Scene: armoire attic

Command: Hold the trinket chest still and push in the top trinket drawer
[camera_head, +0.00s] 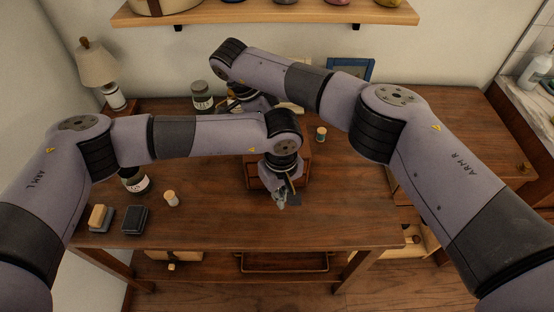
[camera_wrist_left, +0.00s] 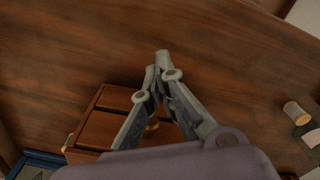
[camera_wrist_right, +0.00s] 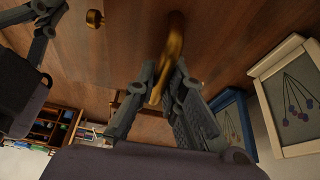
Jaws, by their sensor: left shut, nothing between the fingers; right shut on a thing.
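The wooden trinket chest (camera_head: 305,173) stands on the table, largely hidden by my left arm in the head view. Its reddish-brown body (camera_wrist_left: 101,128) and a brass knob (camera_wrist_left: 152,126) show behind my fingers in the left wrist view. My left gripper (camera_head: 281,202) is shut and empty at the chest's front side; its fingertips (camera_wrist_left: 163,62) point past the chest over the table. How far the top drawer stands out is unclear.
A small spool (camera_head: 321,134) stands right of the chest. A lamp (camera_head: 98,68) and picture frames are behind.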

